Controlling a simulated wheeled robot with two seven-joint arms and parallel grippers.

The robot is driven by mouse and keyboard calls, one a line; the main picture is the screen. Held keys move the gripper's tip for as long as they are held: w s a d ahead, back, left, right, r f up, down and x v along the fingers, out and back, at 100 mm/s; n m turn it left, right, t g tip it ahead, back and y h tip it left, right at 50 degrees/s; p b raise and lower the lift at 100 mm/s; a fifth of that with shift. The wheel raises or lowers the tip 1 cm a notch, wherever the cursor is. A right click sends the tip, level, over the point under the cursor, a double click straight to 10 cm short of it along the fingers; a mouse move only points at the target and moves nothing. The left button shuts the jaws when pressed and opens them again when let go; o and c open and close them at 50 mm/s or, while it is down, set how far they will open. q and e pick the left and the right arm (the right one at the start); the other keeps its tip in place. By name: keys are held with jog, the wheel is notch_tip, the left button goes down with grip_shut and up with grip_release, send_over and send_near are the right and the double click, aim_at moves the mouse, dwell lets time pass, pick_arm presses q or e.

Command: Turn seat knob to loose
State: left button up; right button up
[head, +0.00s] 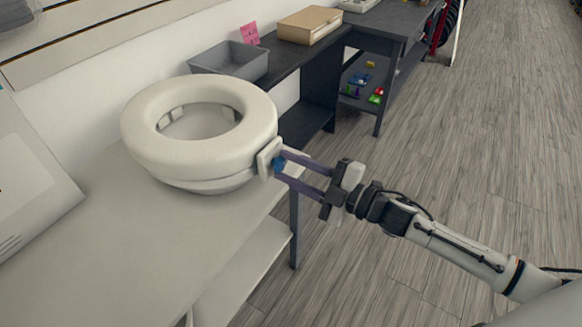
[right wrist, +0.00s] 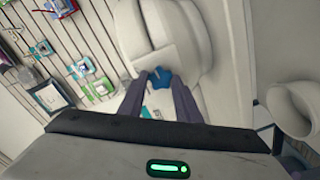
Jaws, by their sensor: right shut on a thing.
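A white raised toilet seat (head: 150,125) sits on the white table at left. A small blue seat knob (head: 279,164) sticks out of a white bracket (head: 268,157) on its right side. My right gripper (head: 284,162) reaches in from the right, its two purple fingers on either side of the knob and shut on it. In the right wrist view the blue knob (right wrist: 161,78) shows between the fingertips, against the bracket. The fingers partly cover the knob, and I cannot tell which way it is turned. My left gripper is not in view.
The white table (head: 120,250) has bare room in front of the seat. A grey bin (head: 230,62) and a cardboard box (head: 308,25) stand on dark benches behind it. Small colored items lie on a lower shelf (head: 350,101). The wood floor at right is clear around my arm.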

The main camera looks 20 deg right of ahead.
jog(key=n, duration=0.4)
jog(key=shift+b, duration=0.3)
jog(key=shift+n, duration=1.2)
jog(key=o, duration=1.1)
jog(key=shift+c, duration=0.2)
jog(key=shift+s, duration=0.15)
